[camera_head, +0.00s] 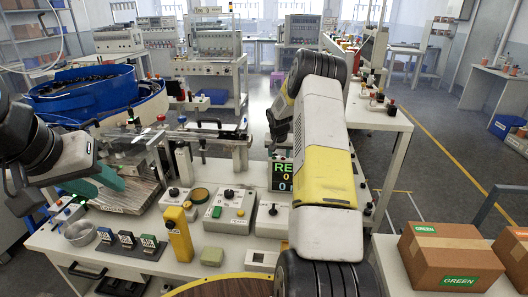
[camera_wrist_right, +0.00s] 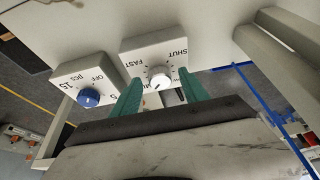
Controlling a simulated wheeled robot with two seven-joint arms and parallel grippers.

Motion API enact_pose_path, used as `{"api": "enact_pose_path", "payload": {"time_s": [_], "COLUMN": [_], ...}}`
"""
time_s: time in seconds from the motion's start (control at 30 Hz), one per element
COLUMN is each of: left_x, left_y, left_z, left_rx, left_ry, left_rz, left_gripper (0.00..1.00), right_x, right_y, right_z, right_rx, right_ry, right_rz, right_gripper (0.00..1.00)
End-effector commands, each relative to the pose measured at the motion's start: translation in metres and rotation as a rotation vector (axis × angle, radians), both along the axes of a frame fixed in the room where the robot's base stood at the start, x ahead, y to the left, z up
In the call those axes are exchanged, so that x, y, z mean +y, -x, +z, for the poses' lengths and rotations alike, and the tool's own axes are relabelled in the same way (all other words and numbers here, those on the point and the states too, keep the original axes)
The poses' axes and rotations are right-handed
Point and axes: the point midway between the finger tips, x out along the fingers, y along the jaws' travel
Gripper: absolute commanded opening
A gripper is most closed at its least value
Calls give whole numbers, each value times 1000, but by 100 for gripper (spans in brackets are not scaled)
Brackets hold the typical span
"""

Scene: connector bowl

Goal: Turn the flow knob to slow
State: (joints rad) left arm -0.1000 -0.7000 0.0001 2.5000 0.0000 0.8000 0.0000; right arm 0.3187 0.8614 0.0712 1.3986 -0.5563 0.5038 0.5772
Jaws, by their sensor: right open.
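The flow knob (camera_wrist_right: 159,81) is a small white dial knob on a light box (camera_wrist_right: 153,50) marked FAST and SHUT in the right wrist view. Another marking, at the lower left of the dial, is partly hidden. My right gripper (camera_wrist_right: 161,77) is open, with one green finger on each side of the knob. I cannot tell whether either finger touches it. In the head view my right arm hides its gripper and I cannot make out the flow knob. My left gripper (camera_head: 94,183) is open and empty at the left, above the bench.
A second box with a blue knob (camera_wrist_right: 88,97), marked OFF and 15, stands beside the flow knob's box. Cardboard boxes (camera_head: 449,258) stand at right.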

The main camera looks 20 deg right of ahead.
Motion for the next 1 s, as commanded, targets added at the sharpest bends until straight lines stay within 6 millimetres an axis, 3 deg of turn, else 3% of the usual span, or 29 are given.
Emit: {"api": "enact_pose_path", "payload": {"time_s": [0.07,0.3,0.67,1.0], "left_x": [0,0,0,0], "left_y": [0,0,0,0], "left_z": [0,0,0,0], "left_rx": [0,0,0,0], "left_ry": [0,0,0,0], "left_rz": [0,0,0,0], "left_gripper": [36,36,36,36], "right_x": [0,0,0,-3], "right_y": [0,0,0,2], "right_z": [0,0,0,0], "right_rx": [0,1,0,0], "right_ry": [0,0,-2,-4], "right_rz": [0,0,38,257], "right_gripper": [48,1,0,0]}}
